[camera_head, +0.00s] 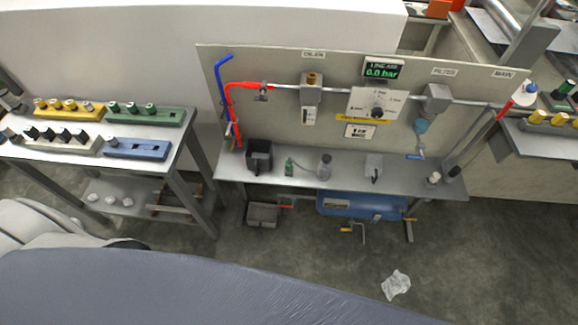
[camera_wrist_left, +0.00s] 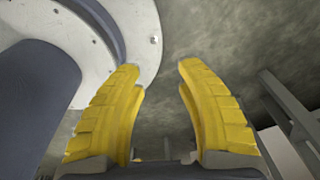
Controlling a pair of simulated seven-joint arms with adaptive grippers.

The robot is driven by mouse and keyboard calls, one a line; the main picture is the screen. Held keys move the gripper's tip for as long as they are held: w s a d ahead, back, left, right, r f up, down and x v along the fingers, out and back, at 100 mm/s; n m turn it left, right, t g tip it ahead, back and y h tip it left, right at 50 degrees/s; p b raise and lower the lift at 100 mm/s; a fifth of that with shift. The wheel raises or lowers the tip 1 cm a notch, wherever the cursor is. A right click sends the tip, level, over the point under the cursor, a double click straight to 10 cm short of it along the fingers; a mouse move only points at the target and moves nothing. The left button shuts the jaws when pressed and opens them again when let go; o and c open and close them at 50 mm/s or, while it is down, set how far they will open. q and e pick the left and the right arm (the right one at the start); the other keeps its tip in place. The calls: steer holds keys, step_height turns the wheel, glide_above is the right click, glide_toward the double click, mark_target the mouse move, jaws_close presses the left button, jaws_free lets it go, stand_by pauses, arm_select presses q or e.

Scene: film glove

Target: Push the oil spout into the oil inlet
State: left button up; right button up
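The panel unit under the sign that seems to read "OILER" (camera_head: 313,54) is a grey block (camera_head: 311,91) with a brass-coloured top and a pale body below; an oil inlet cannot be made out clearly. On the bench below stand a small green bottle (camera_head: 289,166) and a grey bottle-like can (camera_head: 324,167) with a thin curved tube between them, perhaps the oil spout. My left gripper (camera_wrist_left: 158,72) shows only in the left wrist view, its yellow padded fingers apart with nothing between them, over bare floor. My right gripper is in neither view.
The bench (camera_head: 225,168) also bears a dark open bin (camera_head: 259,157) and a light grey box (camera_head: 374,165). A blue tank (camera_head: 362,206) lies underneath. A side table (camera_head: 175,150) at left holds coloured racks. A crumpled white cloth (camera_head: 396,285) lies on clear floor.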

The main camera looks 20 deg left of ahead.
arm_select(q)
steer(key=o, duration=0.3)
steer(key=shift+o, duration=0.2)
steer(key=shift+s, duration=0.1)
